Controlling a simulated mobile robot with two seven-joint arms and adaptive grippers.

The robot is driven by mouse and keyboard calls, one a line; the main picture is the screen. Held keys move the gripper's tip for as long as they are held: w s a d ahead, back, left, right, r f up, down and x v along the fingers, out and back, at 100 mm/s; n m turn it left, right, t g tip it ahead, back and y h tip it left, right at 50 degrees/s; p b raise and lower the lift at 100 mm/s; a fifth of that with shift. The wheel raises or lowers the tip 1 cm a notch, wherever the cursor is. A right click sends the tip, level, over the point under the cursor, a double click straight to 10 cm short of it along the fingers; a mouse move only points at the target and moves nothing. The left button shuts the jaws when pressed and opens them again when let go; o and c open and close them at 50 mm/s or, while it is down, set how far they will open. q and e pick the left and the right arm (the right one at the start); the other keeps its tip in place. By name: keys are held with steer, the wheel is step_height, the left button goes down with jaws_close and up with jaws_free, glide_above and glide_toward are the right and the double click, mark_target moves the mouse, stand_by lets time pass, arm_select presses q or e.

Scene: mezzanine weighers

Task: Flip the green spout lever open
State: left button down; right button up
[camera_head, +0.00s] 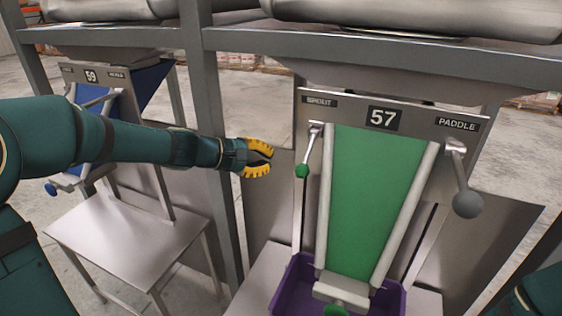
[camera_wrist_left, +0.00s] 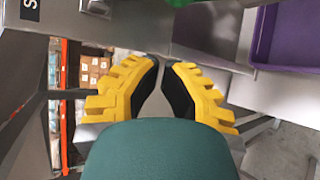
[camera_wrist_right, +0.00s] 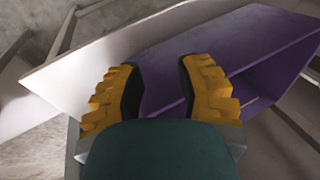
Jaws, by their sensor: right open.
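The spout lever (camera_head: 309,150) hangs steeply down from its pivot under the SPOUT label on weigher 57. It ends in a green knob (camera_head: 302,171). My left gripper (camera_head: 273,159) is partly open and empty, just left of the knob and apart from it in the head view. The left wrist view shows its yellow fingers (camera_wrist_left: 161,66) with a narrow gap between their tips. My right gripper (camera_wrist_right: 158,75) is open and empty, over a purple bin in the right wrist view. The head view does not show its fingers.
Right of the spout lever is a green chute (camera_head: 372,190), then a paddle lever (camera_head: 460,180) with a grey ball. A purple bin (camera_head: 392,303) stands below the chute. A grey post (camera_head: 212,130) stands behind my left wrist. Weigher 59 (camera_head: 90,76) is at left.

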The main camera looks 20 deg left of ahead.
mark_target(307, 156)
arm_select(q)
steer(key=x, duration=0.9)
steer(key=shift+w+d+f+b, duration=0.2)
steer(key=shift+w+d+b, duration=0.05)
steer(key=shift+b, duration=0.1)
steer(key=s, duration=0.1)
steer(key=s+r, duration=0.2)
steer(key=shift+s+d+p, duration=0.25)
steer(key=shift+d+p, duration=0.05)
steer(key=shift+d, duration=0.1)
